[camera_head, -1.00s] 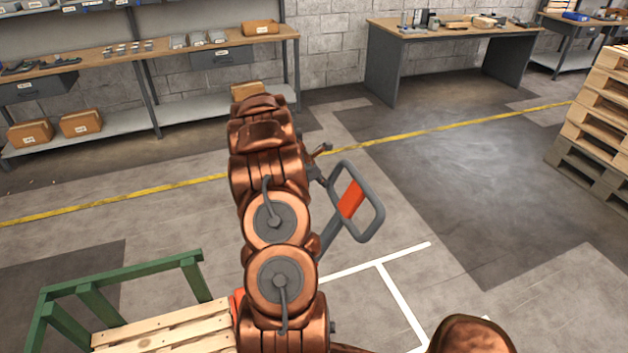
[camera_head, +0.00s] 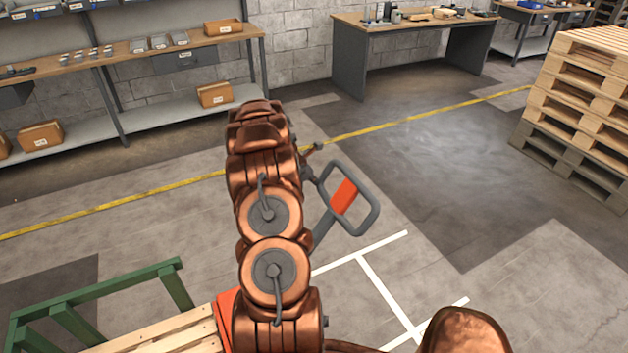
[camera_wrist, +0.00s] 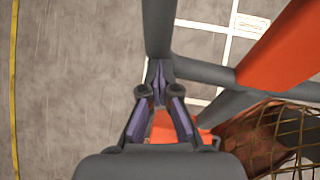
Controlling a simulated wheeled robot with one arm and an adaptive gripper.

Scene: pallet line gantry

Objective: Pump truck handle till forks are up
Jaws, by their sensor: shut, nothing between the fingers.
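The truck handle is a grey loop (camera_head: 371,208) with a red panel (camera_head: 344,196), to the right of my arm in the head view. In the wrist view its grey bars cross at the top, with the red panel (camera_wrist: 285,50) at upper right. My gripper (camera_wrist: 160,72) is shut and empty, its fingertips at a grey bar; I cannot tell whether they touch. In the head view my arm hides most of the gripper. The truck's red body (camera_head: 229,308) shows partly beside my arm. The forks are hidden.
A wooden pallet (camera_head: 175,335) with a green rail (camera_head: 110,285) is at lower left. A stack of pallets (camera_head: 580,95) stands at right. Shelving (camera_head: 150,55) and a workbench (camera_head: 415,22) line the back wall. The floor right of the handle is clear.

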